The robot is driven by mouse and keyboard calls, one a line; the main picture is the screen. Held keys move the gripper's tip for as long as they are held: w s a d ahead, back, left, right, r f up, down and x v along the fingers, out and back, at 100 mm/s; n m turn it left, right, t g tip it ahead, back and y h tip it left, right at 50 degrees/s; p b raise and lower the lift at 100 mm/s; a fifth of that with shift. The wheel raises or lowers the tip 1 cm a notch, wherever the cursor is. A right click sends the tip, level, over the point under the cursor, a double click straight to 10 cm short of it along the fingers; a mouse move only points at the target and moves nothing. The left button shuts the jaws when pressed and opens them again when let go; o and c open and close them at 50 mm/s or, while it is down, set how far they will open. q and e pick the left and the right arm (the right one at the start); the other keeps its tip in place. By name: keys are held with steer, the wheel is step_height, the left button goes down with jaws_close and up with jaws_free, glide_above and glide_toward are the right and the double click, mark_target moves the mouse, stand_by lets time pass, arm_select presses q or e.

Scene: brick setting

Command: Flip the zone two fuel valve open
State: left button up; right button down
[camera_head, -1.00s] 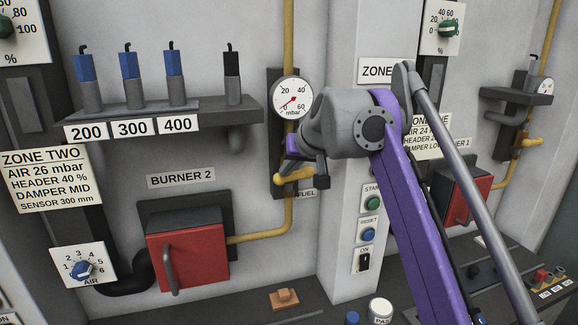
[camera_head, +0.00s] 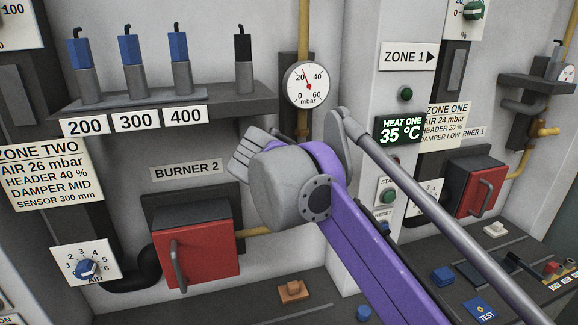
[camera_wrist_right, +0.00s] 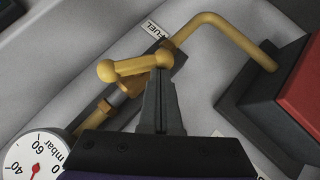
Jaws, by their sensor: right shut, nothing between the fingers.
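The zone two fuel valve shows in the right wrist view as a yellow lever (camera_wrist_right: 135,68) on a yellow gas pipe, beside the FUEL label (camera_wrist_right: 165,38). The lever lies at a slant to the pipe; its exact angle is hard to tell. My right gripper (camera_wrist_right: 160,78) is shut and empty, its tips close to the lever's pivot end; I cannot tell whether they touch. In the head view my right wrist hides the valve and the fingers. The pressure gauge (camera_head: 308,85) above reads a little over 20 mbar. My left gripper is not in view.
The red Burner 2 box (camera_head: 200,250) stands left of my wrist. A shelf (camera_head: 270,88) with several sensors is above it. A panel with a HEAT ONE display (camera_head: 399,131) and buttons is to the right. The counter (camera_head: 250,312) lies below.

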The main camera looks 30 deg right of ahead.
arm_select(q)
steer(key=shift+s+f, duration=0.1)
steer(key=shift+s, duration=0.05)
arm_select(e)
steer(key=shift+s+d+f+n+h, duration=0.1)
steer(key=shift+f+n+h, duration=0.35)
steer(key=shift+h, duration=0.3)
steer(key=shift+s+d+f+n+h, duration=0.1)
steer(key=shift+f+n+h, duration=0.15)
steer(key=shift+n+h, duration=0.45)
steer(key=shift+s+f+n+h, duration=0.1)
steer(key=shift+f+n+h, duration=0.25)
steer(key=shift+h, duration=0.5)
steer(key=shift+w, duration=0.1)
